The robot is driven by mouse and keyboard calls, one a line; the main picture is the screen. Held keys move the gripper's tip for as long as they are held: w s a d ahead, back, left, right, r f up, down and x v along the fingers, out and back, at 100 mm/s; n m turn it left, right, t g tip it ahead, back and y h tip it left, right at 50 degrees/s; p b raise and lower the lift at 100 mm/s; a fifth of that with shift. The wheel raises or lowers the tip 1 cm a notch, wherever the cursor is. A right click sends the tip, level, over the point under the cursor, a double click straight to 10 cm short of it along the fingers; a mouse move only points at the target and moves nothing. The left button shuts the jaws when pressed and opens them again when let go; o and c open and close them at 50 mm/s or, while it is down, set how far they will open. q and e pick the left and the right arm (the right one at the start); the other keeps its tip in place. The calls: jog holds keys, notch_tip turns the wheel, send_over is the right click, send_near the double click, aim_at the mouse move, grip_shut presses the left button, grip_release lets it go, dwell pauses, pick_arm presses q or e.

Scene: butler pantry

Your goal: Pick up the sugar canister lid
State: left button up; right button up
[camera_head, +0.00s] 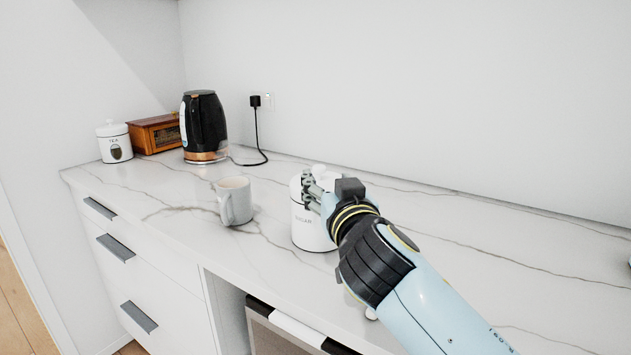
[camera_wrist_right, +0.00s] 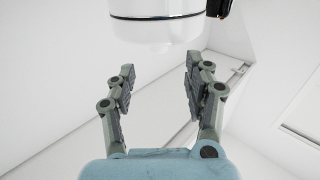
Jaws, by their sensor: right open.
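The white sugar canister (camera_head: 312,232), with dark lettering, stands upright on the marble counter. Its white lid (camera_wrist_right: 155,30) is on it, above a dark band; a small knob (camera_wrist_right: 164,47) shows in the right wrist view, where the canister appears upside down. My right gripper (camera_head: 309,188) is in front of the canister top in the head view and hides part of the lid. In the right wrist view, its two fingers (camera_wrist_right: 160,72) are spread and empty, with the knob just beyond the tips. My left gripper is not in view.
A light grey mug (camera_head: 235,200) stands left of the canister. A black kettle (camera_head: 206,125), a wooden box (camera_head: 155,134) and a tea canister (camera_head: 115,146) stand at the back left. The counter (camera_head: 460,235) is clear to the right, below the wall.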

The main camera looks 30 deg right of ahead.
aim_at(320, 169)
jog(key=x, duration=0.2)
jog(key=shift+w+d+r, duration=0.15)
jog(key=shift+w+r, duration=0.05)
jog(key=shift+w, duration=0.15)
jog(key=p+x, duration=0.1)
jog(key=x, duration=0.3)
jog(key=shift+w+d, duration=0.15)
jog(key=shift+w, duration=0.2)
jog(key=shift+w+d+f, duration=0.1)
jog(key=shift+w+d, duration=0.05)
jog(key=shift+w, duration=0.2)
jog(key=shift+s, duration=0.1)
jog(key=c, duration=0.5)
grip_shut()
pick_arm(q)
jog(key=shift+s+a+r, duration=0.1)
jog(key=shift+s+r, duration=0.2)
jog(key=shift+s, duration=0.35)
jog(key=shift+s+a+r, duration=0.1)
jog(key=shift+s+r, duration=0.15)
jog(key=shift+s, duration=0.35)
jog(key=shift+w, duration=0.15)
